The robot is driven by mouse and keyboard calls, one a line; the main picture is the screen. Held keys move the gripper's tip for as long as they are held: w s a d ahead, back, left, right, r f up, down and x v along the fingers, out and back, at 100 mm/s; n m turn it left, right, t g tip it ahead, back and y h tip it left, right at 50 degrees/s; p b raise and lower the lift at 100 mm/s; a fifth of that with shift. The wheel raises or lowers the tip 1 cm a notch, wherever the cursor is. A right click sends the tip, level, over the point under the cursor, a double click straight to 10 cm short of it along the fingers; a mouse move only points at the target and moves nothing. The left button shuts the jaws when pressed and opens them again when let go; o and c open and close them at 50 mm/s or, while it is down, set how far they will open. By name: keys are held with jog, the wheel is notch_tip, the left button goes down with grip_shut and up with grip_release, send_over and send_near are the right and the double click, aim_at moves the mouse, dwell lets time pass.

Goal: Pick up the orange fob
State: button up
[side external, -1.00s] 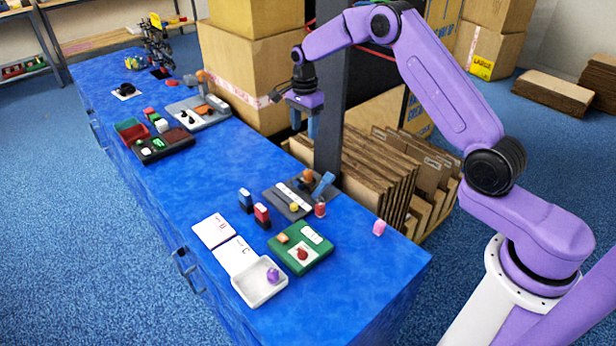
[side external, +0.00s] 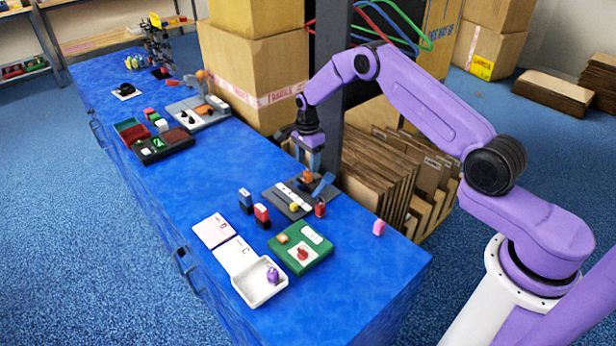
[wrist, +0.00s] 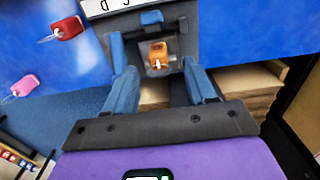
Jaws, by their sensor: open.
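The orange fob (side external: 307,176) stands on a dark grey tray (side external: 272,196) at the right edge of the blue table. In the wrist view the orange fob (wrist: 158,55) lies between my two blue fingers, with a gap on each side. My gripper (side external: 308,166) points down, open and empty, just above and behind the fob. In the wrist view my gripper (wrist: 159,72) spans the fob. I cannot tell the exact height of the fingertips over the tray.
A blue slanted piece (side external: 323,185) is close beside the fob. A green tray (side external: 318,258) lies in front. Upright cardboard sheets (side external: 375,180) and a dark post are close to the arm.

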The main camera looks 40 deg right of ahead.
aim_at(307, 171)
jog(key=shift+s+a+f, duration=0.1)
jog(key=shift+f, duration=2.55)
grip_shut()
